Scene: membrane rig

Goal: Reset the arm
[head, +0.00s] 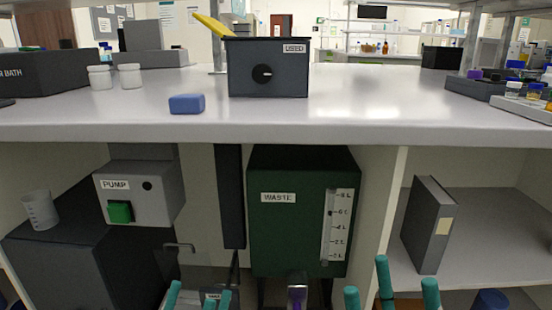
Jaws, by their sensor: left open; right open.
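My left gripper (199,297) shows at the bottom edge, left of centre, as teal fingertips spread apart. My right gripper (390,292) shows at the bottom edge, right of centre, its teal fingertips also spread. Both are open, and I see nothing held between the fingers. The rest of both grippers and the arms are below the picture. The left fingertips appear in front of the space under the bench, below the grey pump (150,195). The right fingertips appear in front of the lower right shelf area, right of the green waste tank (262,235).
A dark box (245,80) with a yellow flap, a blue block (186,103) and white jars (130,76) stand on the bench (400,100). Its front edge runs above both grippers. A grey binder (425,225) stands on the right shelf. A purple-topped item (297,294) shows between the grippers.

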